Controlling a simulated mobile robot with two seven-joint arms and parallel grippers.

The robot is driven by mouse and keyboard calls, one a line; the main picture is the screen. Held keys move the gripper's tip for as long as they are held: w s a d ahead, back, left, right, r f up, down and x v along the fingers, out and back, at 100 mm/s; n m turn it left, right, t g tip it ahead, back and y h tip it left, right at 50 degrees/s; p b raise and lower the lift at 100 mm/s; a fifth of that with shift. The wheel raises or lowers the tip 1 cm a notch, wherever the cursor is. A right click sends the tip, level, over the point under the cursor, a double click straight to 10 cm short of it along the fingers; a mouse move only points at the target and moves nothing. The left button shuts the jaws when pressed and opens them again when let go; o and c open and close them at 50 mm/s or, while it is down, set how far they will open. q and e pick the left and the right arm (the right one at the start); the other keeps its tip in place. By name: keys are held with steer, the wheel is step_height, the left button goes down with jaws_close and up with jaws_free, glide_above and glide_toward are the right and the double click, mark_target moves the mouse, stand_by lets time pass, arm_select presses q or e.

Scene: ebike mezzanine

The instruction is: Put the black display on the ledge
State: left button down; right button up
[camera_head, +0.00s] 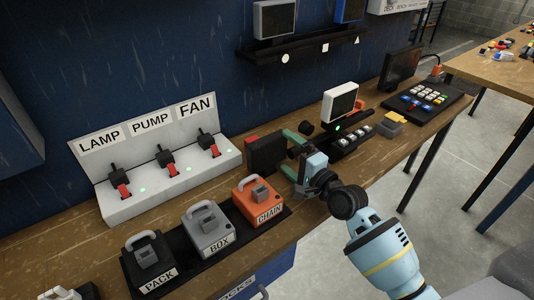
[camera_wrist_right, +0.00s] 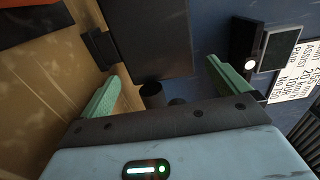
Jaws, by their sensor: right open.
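A black display (camera_head: 267,154) stands on the workbench right of the white switch panel, seen from its side; a red patch shows at its upper left. My right gripper (camera_head: 286,153) is open beside it, its green fingertips pointing at the display. In the right wrist view the dark display panel (camera_wrist_right: 147,35) fills the gap ahead of my gripper (camera_wrist_right: 162,71), and I see no grip on it. The dark ledge (camera_head: 300,47) on the blue wall has circle, square and triangle marks. A grey-framed display stands above the circle and a blue-framed one above the triangle. My left gripper is not in view.
A white-framed display (camera_head: 340,103) stands right of my gripper, and another dark screen (camera_head: 402,68) is farther right behind a keypad (camera_head: 432,97). Labelled padlocks, including the orange CHAIN one (camera_head: 258,201), sit in front. The ledge above the square looks clear.

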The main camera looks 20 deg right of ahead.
mark_target(283, 148)
steer(key=shift+x, duration=2.55)
steer(key=c, duration=1.1)
steer(key=shift+r, duration=0.15)
